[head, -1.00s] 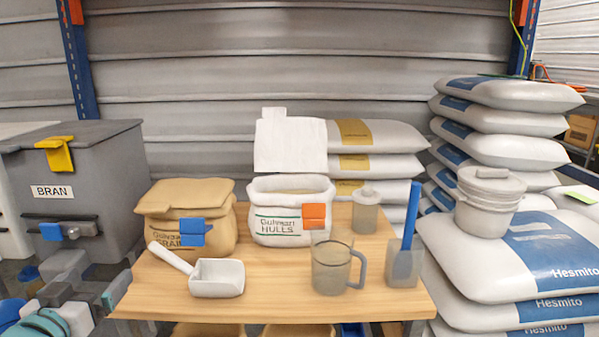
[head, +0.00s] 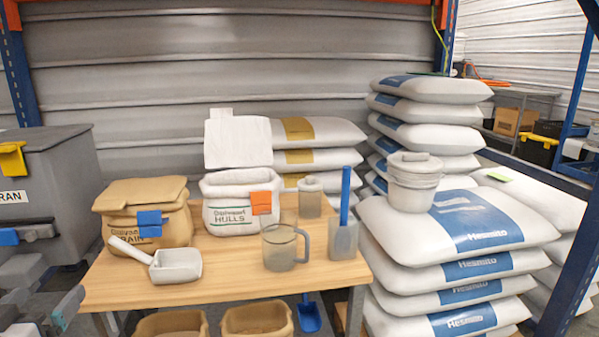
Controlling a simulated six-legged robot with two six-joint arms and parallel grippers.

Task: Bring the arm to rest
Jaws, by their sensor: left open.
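My left gripper (head: 60,314) is at the lower left edge of the head view, low and beside the table's left front corner. Its grey jaws are open, and I see nothing between them. Part of it and of my left arm is cut off by the frame edge. The wooden table (head: 225,283) is to its right. The gripper looks apart from the table and from everything on it. My right gripper is not in view.
On the table are a tan grain bag (head: 150,220), white hulls bag (head: 232,215), white scoop (head: 177,266), clear jug (head: 280,248) and a container (head: 344,241) with a blue handle. A grey bin (head: 50,170) stands left; stacked sacks (head: 460,225) stand right.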

